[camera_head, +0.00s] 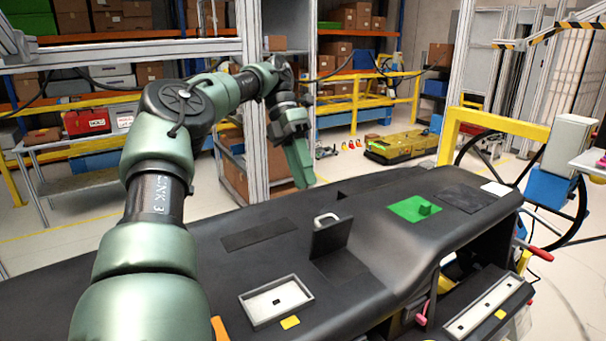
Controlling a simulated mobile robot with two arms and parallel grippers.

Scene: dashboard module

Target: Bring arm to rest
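My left arm comes in from the left and reaches forward over the black dashboard module (210,275). Its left gripper (301,170) hangs near the far edge of the dashboard, above or just behind it. The fingers point down and look like one green shape, so I cannot tell whether they are open or shut. I see nothing clearly held in it. My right gripper is not in view.
A grey metal post (253,100) stands behind the dashboard, close to my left arm. Shelves with boxes (120,20) fill the back. Open floor (345,165) lies beyond the dashboard.

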